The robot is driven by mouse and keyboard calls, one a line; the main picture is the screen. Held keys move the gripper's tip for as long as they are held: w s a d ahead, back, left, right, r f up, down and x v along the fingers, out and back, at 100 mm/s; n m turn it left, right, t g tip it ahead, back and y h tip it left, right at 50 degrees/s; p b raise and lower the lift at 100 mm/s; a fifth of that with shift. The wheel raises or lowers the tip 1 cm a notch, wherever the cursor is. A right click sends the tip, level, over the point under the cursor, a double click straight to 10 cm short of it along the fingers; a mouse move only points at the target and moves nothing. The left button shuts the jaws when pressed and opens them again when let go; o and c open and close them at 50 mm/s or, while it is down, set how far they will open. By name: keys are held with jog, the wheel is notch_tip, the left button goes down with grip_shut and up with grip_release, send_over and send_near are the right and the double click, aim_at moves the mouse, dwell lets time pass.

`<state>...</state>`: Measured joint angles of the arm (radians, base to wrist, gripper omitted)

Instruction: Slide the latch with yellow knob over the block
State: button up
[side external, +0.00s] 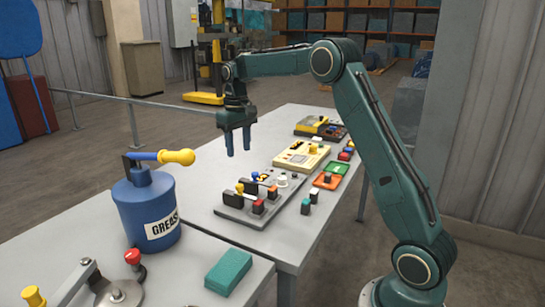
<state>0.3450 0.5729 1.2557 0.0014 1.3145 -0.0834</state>
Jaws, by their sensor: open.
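A dark grey board (235,212) lies on the grey table and carries several small latch-like parts. At this size I cannot tell which latch bears which knob, or whether any latch covers a block. My gripper (239,154) points straight down above the table, behind the board in the picture. Its two fingers are apart with nothing between them.
A yellow device (301,157) and a yellow-black case (320,128) lie farther back. Orange (325,181) and green (338,168) trays and small blocks (306,207) line the right edge. A blue grease can (147,207) and teal block (228,271) stand on the front table. The table left of the board is clear.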

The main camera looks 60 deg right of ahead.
jog(key=shift+r, duration=0.95)
jog(key=s+a+r+n+t, duration=0.1)
jog(key=s+a+r, duration=0.3)
jog(key=s+a, duration=0.3)
jog(key=s+a+r+n+t, duration=0.1)
jog(key=s+a+r+t, duration=0.1)
jog(key=s+a+r, duration=0.5)
jog(key=s+a+f+t, duration=0.1)
jog(key=s+f, duration=0.1)
jog(key=s, duration=0.4)
jog(key=s+a+f, duration=0.1)
jog(key=s+f, duration=0.2)
jog(key=s, duration=0.3)
jog(key=s+a+f+n+t, duration=0.1)
jog(key=s+a+f, duration=0.1)
jog(key=s, duration=0.4)
jog(key=shift+s+f+t, duration=0.15)
jog(key=shift+f+t, duration=0.15)
jog(key=shift+f, duration=0.45)
